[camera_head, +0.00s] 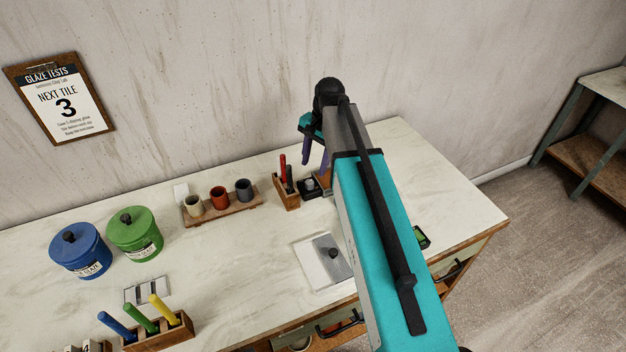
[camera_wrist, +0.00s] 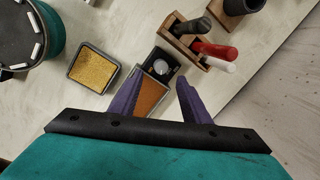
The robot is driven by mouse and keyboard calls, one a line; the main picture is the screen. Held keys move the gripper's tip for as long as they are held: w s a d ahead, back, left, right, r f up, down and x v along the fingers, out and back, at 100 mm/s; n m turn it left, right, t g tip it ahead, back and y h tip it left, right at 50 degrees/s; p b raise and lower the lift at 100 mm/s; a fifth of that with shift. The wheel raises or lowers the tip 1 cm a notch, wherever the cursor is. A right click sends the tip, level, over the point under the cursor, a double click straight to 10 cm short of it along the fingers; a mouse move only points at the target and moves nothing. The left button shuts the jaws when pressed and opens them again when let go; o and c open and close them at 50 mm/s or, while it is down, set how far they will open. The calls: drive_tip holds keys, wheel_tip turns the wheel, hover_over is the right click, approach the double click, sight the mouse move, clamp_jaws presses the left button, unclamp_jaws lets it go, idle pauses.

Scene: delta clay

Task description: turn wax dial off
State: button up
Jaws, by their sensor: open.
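The wax dial is a pale round knob (camera_wrist: 160,68) on a small black box, in the upper middle of the wrist view. Its knob also shows in the head view (camera_head: 309,184), just left of my arm. A square pan with an orange-brown surface (camera_wrist: 151,93) adjoins the box on its near side and lies partly behind my left finger. My gripper (camera_wrist: 158,90) has its purple fingers apart, with nothing held between them. In the head view my gripper (camera_head: 316,155) is above the dial, and no contact shows. The dial's pointer setting is too small to read.
A wooden holder with red and black-handled tools (camera_head: 286,190) stands close beside the dial. A tin with a yellow pad (camera_wrist: 93,67) and a teal pot (camera_wrist: 42,45) are on the other side. A cup rack (camera_head: 222,207) sits left; bare tabletop (camera_head: 240,265) lies in front.

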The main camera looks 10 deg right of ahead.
sight(310, 182)
drive_tip(key=s+d+r+m+t+y+b, duration=0.1)
drive_tip(key=s+d+m+t+y+b, duration=0.2)
drive_tip(key=m, duration=1)
drive_tip(key=s+d+y+b, duration=0.1)
drive_tip(key=d+y+b, duration=0.2)
drive_tip(key=d+b, duration=0.2)
drive_tip(key=shift+d+r+b, duration=0.25)
drive_tip(key=shift+r+b, duration=0.15)
drive_tip(key=shift+b, duration=0.9)
drive_tip(key=shift+a+f, duration=0.1)
drive_tip(key=shift+f, duration=0.05)
drive_tip(key=shift+a+r+p+x, duration=0.1)
drive_tip(key=shift+p+x, duration=0.45)
drive_tip(key=shift+x, duration=2.85)
drive_tip(key=shift+a+r+p+x, duration=0.15)
drive_tip(key=shift+p+x, duration=0.35)
drive_tip(key=shift+x, duration=2.85)
drive_tip(key=shift+w+d, duration=0.1)
drive_tip(key=shift+w, duration=0.05)
drive_tip(key=c, duration=1)
drive_tip(key=shift+c, duration=0.2)
